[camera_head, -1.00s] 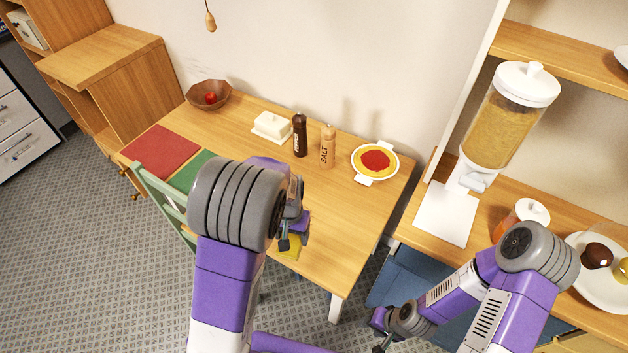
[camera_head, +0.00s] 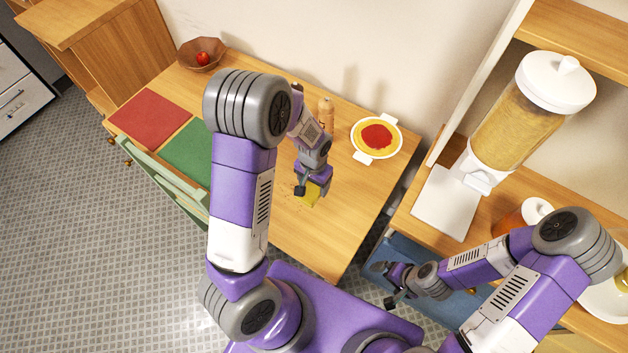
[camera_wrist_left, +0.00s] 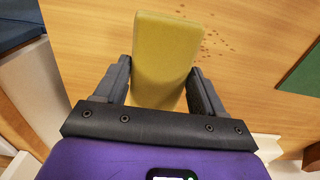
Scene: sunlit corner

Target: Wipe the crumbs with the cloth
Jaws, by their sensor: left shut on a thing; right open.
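The yellow cloth (camera_head: 312,196) is a thick block shape over the wooden table (camera_head: 340,225). My left gripper (camera_head: 306,188) is shut on it; the left wrist view shows the cloth (camera_wrist_left: 165,62) between the two dark fingers (camera_wrist_left: 160,85). Whether the cloth touches the table is hard to tell. Brown crumbs (camera_wrist_left: 217,40) lie scattered on the wood beside the cloth in the left wrist view. They show faintly near the gripper in the head view (camera_head: 284,209). My right gripper (camera_head: 384,285) is open and empty, over the blue area right of the table.
A red mat (camera_head: 150,115), green mat (camera_head: 190,150) and brown bowl (camera_head: 190,55) with a red item are at left. A salt mill (camera_head: 326,112) and white dish (camera_head: 362,156) stand behind the gripper. A shelf with a dispenser (camera_head: 510,120) is at right.

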